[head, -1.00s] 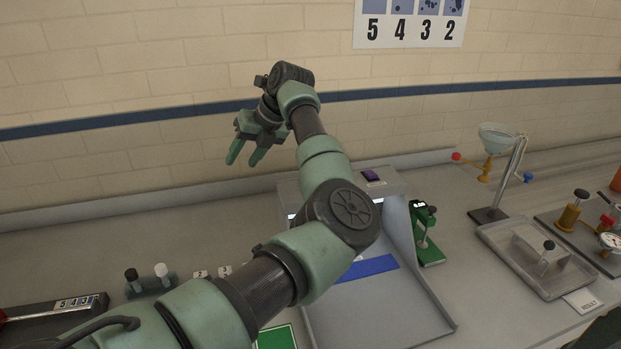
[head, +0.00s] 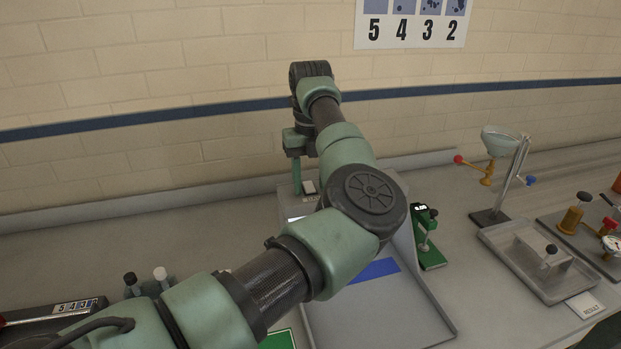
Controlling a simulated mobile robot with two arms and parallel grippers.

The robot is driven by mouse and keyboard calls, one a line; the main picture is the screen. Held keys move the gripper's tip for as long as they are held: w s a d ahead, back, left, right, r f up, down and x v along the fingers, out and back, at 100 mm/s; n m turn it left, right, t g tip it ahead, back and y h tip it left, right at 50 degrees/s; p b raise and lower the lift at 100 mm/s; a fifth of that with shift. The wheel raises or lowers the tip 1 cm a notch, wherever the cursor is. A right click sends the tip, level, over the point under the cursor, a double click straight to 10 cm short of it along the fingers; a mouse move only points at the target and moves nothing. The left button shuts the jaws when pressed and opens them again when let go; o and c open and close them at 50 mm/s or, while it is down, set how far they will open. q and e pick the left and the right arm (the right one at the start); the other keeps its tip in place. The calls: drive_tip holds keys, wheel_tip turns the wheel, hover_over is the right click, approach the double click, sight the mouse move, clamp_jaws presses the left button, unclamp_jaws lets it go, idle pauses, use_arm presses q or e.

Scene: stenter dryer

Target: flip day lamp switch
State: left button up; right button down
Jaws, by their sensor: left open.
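A small pale rocker switch (head: 309,187), which I take to be the day lamp switch, sits on the top left of the grey light booth (head: 405,195), with a small label just below it. My left gripper (head: 298,178) points down at the switch's left side. One green finger shows clearly, close to the switch; whether it touches cannot be told. The other finger is mostly hidden by my arm. The gripper is open and empty. My left forearm covers much of the booth's top and front. My right gripper is not in view.
A green stand (head: 427,240) is close to the booth's right side. A funnel stand (head: 500,170) and a grey tray (head: 535,262) stand farther right. Two small knobbed pieces (head: 146,284) are at lower left. The bench at left rear is clear.

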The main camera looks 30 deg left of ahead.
use_arm(q)
drive_tip(key=shift+f, duration=0.1)
drive_tip(key=shift+c, duration=0.3)
clamp_jaws()
drive_tip(key=shift+r+p, duration=0.2)
drive_tip(key=shift+p, duration=0.2)
drive_tip(key=p, duration=0.1)
drive_tip(key=g+h+p, duration=0.1)
drive_tip(key=p, duration=0.1)
drive_tip(key=shift+w+a+r+h, duration=0.2)
drive_tip(key=shift+a+h, duration=0.05)
drive_tip(key=shift+h, duration=0.05)
drive_tip(key=shift+w+a+f+g+h+p, duration=0.1)
drive_tip(key=shift+f+g+h+p, duration=0.1)
drive_tip(key=shift+g+h+p, duration=0.5)
drive_tip(key=shift+o, duration=0.3)
unclamp_jaws()
